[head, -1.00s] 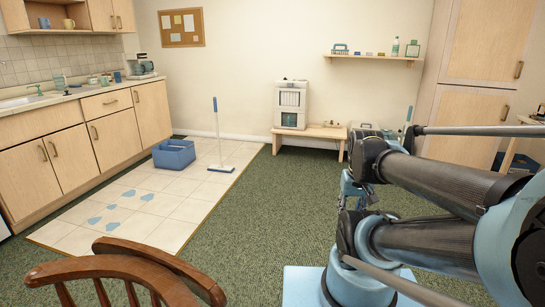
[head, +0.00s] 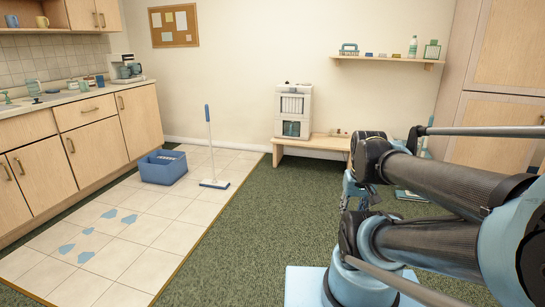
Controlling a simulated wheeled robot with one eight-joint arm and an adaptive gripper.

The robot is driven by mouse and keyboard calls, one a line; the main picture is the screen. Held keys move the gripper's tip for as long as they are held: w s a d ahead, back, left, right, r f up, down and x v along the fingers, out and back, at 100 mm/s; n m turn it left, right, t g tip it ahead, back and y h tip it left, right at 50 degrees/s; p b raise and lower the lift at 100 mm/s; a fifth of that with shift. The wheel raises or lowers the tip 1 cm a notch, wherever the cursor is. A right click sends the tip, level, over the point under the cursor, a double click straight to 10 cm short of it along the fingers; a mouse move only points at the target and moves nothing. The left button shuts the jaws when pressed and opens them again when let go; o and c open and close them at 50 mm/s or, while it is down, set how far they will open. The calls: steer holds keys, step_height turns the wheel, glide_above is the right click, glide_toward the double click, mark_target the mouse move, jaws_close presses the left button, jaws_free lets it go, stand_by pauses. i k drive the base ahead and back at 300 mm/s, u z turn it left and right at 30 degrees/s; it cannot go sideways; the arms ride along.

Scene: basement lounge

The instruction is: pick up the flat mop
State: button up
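The flat mop (head: 210,147) stands upright on the pale tiled floor, left of centre in the head view. It has a thin white pole, a blue grip at the top and a flat blue and white head resting on the tiles. It stands apart from my arm, across the floor. My gripper (head: 357,190) seems to be the small blue and dark part beside the folded arm at right. It is partly hidden, and its fingers are not clear. It is not near the mop.
A blue bin (head: 163,171) stands just left of the mop. Blue puddle-like patches (head: 85,231) lie on the tiles. Cabinets (head: 94,154) line the left, and a wooden bench (head: 318,143) stands at the back wall. Green carpet (head: 260,235) is clear ahead.

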mark_target(215, 183)
steer(key=i, duration=1.35)
steer(key=u, duration=2.6)
steer(key=i, duration=2.6)
steer(key=z, duration=0.4)
